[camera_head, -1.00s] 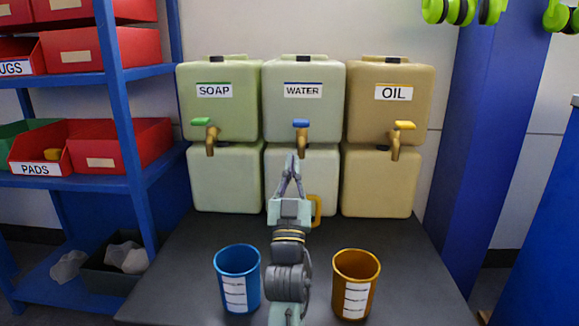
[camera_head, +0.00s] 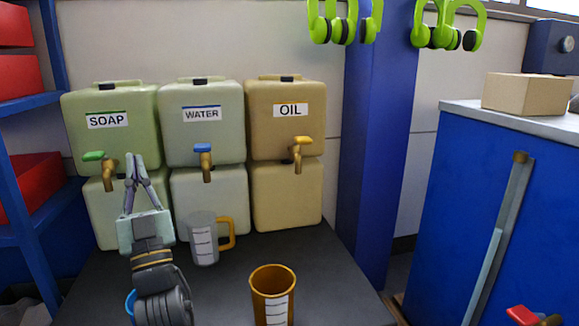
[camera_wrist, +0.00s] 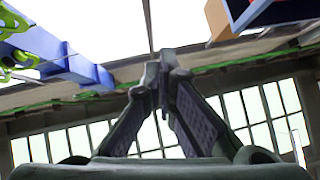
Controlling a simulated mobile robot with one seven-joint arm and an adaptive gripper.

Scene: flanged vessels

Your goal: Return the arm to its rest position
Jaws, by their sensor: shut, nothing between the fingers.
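My gripper (camera_head: 135,158) points upward in the head view, in front of the soap container (camera_head: 110,125). Its fingertips meet, and nothing shows between them. In the wrist view the gripper (camera_wrist: 158,72) also has its fingertips together and empty, against windows and the ceiling. My arm runs down from it over the dark table (camera_head: 330,290) and hides most of a blue cup (camera_head: 130,303).
The water container (camera_head: 203,125) and oil container (camera_head: 283,120) stand beside the soap one. A grey measuring cup with a yellow handle (camera_head: 203,240) and an orange cup (camera_head: 272,290) stand on the table. A blue cabinet (camera_head: 450,220) bearing a cardboard box (camera_head: 525,93) is at right.

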